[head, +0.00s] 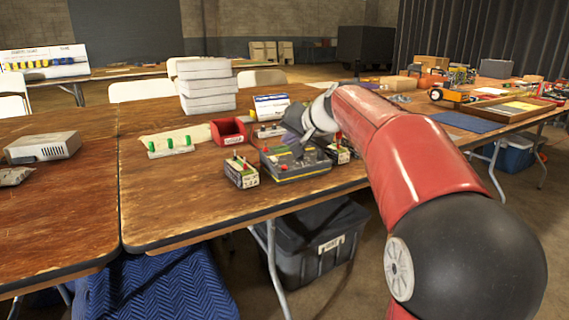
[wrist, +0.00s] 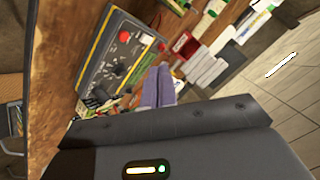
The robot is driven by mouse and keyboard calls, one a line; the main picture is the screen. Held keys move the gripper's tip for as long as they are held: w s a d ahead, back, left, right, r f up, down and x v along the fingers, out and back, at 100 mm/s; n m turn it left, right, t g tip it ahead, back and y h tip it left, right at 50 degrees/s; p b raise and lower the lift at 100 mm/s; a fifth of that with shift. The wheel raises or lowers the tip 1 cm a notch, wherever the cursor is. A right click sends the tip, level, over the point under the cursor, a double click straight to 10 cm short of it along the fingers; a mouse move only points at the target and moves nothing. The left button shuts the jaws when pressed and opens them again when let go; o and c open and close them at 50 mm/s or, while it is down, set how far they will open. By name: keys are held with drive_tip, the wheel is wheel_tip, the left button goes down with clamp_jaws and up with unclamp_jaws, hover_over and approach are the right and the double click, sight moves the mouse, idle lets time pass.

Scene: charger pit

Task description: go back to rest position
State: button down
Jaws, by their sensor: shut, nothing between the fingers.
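My red arm reaches in from the right over the wooden table (head: 180,215) in the head view. My gripper (head: 296,148) is above the grey charger box (head: 297,172) with its red knobs. In the wrist view the purple-grey fingers of my gripper (wrist: 162,75) are together with nothing between them. There they overlap the lower right of the charger box (wrist: 108,62); I cannot tell whether they touch it. My arm and gripper hide part of the charger's back and right side in the head view.
Behind are a red bin (head: 228,131), green-topped pieces (head: 171,146) and stacked white boxes (head: 207,88). A grey device (head: 43,147) sits on the left table. A black tote (head: 315,245) is under the table. The table's front left is clear.

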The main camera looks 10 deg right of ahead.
idle(0.4)
drive_tip(key=s+f+n+g+h, duration=0.1)
drive_tip(key=s+f, duration=0.5)
drive_tip(key=s, duration=0.6)
drive_tip(key=s+f+n+g+h, duration=0.1)
drive_tip(key=s+f+g+h, duration=0.1)
drive_tip(key=s+f, duration=0.5)
drive_tip(key=s+f+n+g+h, duration=0.1)
drive_tip(key=s+f, duration=0.5)
drive_tip(key=s, duration=1.1)
drive_tip(key=shift+s+a+f+n+g, duration=0.25)
drive_tip(key=shift+n+g, duration=0.15)
drive_tip(key=shift+n, duration=0.2)
